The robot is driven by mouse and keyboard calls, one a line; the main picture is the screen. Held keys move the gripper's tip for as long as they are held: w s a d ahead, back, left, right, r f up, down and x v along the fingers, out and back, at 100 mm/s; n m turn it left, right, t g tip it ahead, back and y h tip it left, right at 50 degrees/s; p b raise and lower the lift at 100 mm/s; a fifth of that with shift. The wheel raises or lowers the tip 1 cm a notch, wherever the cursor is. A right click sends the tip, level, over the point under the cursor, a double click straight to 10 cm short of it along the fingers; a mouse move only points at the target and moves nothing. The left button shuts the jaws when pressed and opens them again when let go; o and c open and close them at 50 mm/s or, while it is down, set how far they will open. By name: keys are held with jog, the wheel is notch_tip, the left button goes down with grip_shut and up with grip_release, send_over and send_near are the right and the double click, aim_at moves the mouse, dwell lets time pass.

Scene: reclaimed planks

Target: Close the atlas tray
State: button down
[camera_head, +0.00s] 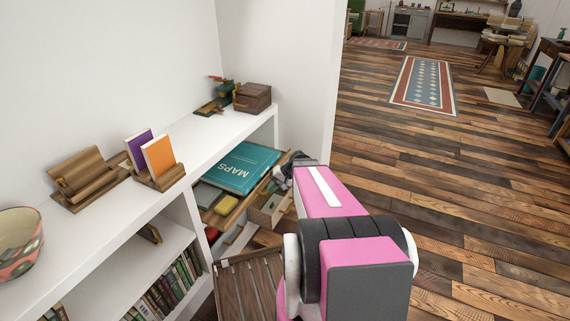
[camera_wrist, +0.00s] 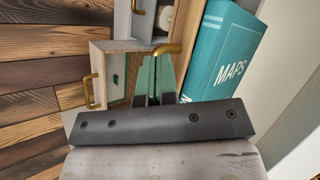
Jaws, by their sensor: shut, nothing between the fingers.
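The atlas tray (camera_head: 236,206) is a shallow wooden tray standing out from under the white shelf top. A large teal book marked MAPS (camera_head: 242,167) lies in it, with smaller yellow and red items beside it. In the wrist view the book (camera_wrist: 226,48) lies just right of the tray's front board (camera_wrist: 198,62), which carries a gold handle (camera_wrist: 168,48). My gripper (camera_wrist: 158,64) is shut and empty, its greenish fingers close to the handle; I cannot tell whether they touch. In the head view my pink arm hides most of the gripper and part of the tray front.
Below the tray, a small open drawer (camera_head: 268,209) sticks out; it also shows in the wrist view with its gold handle (camera_wrist: 90,91). A slatted wooden piece (camera_head: 248,284) stands low in front. A wooden box (camera_head: 252,97) and book holder (camera_head: 158,176) sit on the shelf top.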

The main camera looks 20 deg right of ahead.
jog(key=w+d+f+m+t+y, duration=0.2)
jog(key=w+d+m+t+y, duration=0.15)
jog(key=w+d, duration=0.5)
jog(key=m+t, duration=0.2)
jog(key=t, duration=0.6)
send_near(282, 160)
jog(key=shift+y, duration=0.45)
jog(key=x, duration=0.7)
jog(key=shift+w+a+f, duration=0.1)
jog(key=shift+w+a, duration=0.05)
jog(key=shift+a, duration=0.05)
jog(key=x, duration=1.2)
jog(key=shift+w+a+f, duration=0.1)
jog(key=shift+w+a, duration=0.15)
jog(key=shift+a, duration=0.05)
